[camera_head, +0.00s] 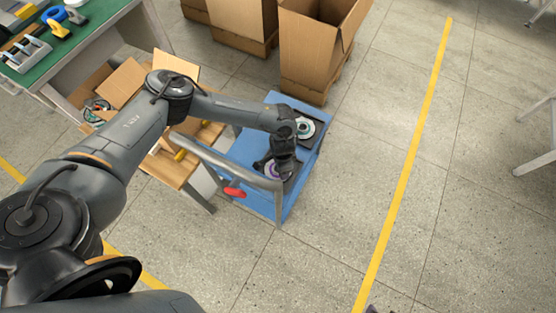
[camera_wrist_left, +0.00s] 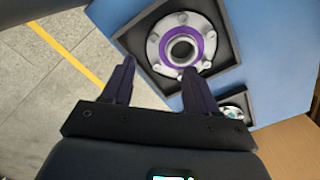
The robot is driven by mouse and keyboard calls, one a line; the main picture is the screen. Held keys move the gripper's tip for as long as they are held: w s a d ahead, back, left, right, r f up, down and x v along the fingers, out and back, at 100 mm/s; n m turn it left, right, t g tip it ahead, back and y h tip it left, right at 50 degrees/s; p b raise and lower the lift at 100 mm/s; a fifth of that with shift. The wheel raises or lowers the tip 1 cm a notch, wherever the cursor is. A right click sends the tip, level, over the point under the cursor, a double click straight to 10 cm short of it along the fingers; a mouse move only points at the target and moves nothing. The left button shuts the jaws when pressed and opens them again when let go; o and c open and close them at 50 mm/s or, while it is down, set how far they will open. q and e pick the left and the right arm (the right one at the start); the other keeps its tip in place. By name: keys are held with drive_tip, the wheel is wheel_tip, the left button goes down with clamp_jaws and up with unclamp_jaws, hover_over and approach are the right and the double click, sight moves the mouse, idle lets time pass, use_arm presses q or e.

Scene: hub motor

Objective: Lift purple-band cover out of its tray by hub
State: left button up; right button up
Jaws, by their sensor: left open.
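The purple-band cover (camera_wrist_left: 181,46) is a silvery round flange with a purple ring around its central hub and several bolts near its rim. It sits in a square black tray (camera_wrist_left: 231,46) on the blue cart. In the head view the cover (camera_head: 272,171) is partly hidden by my left gripper. My left gripper (camera_wrist_left: 159,66) is open and empty. Its two fingers point toward the cover's near side, with the hub ahead and slightly right of the gap in the wrist view. The gripper (camera_head: 267,165) is over the cart in the head view. My right gripper is not seen.
A second black tray with a teal-marked cover (camera_head: 305,128) lies farther back on the blue cart (camera_head: 247,146). The cart's grey handle (camera_head: 232,170) rises close to my left wrist. Cardboard boxes (camera_head: 308,50) stand behind. A wooden bench stands left. Floor at right is clear.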

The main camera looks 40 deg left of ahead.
use_arm(q)
drive_tip(key=shift+d+f, duration=0.1)
drive_tip(key=shift+f, duration=0.7)
wheel_tip(320, 180, down, 4)
drive_tip(key=b, duration=0.3)
drive_tip(key=shift+s+f, duration=0.1)
drive_tip(key=shift+f, duration=0.5)
drive_tip(key=c, duration=0.8)
